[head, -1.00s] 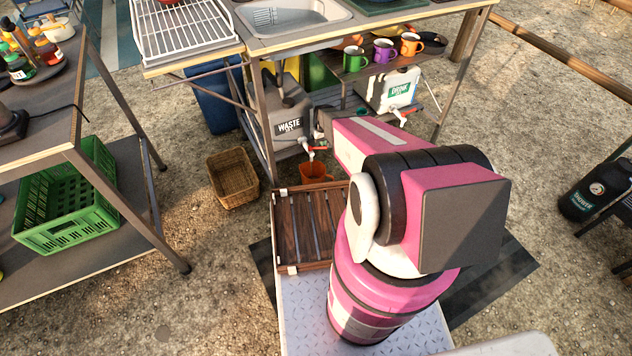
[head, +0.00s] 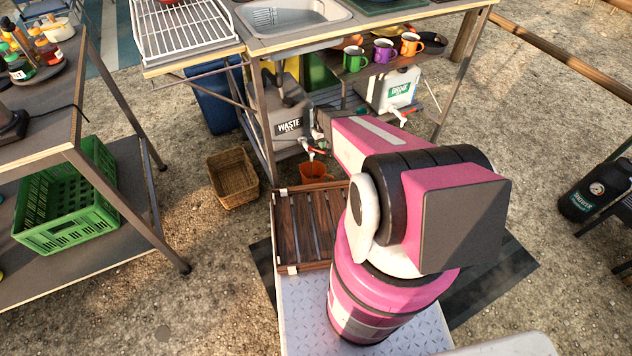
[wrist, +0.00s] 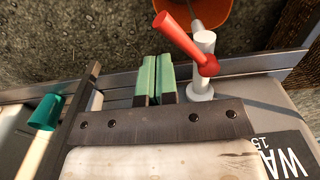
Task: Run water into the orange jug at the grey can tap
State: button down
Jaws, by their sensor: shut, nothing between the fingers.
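The grey waste can (head: 287,122) stands under the counter; its labelled face also shows in the wrist view (wrist: 290,128). Its tap (head: 306,147) has a white body and a red lever (wrist: 182,38), which points to the upper left in the wrist view. The orange jug (head: 313,170) is below the tap, partly cut off at the top of the wrist view (wrist: 215,10). I cannot tell whether water runs into it. My gripper (wrist: 155,74) is shut and empty, just left of the tap in the wrist view.
A wicker basket (head: 233,178) stands left of the jug, and a slatted wooden board (head: 308,228) lies in front. A white drink can (head: 388,92) with its own tap is to the right. A metal rail crosses behind the tap in the wrist view.

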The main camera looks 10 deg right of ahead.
notch_tip(320, 180, up, 3)
jog(key=shift+w+f, duration=0.1)
jog(key=shift+f, duration=0.05)
jog(key=s+a, duration=0.3)
jog(key=s, duration=0.3)
jog(key=shift+s, duration=0.15)
dwell(0.3)
jog(key=shift+f, duration=0.1)
notch_tip(320, 180, down, 4)
jog(key=shift+f, duration=0.25)
dwell(0.3)
dwell(1.5)
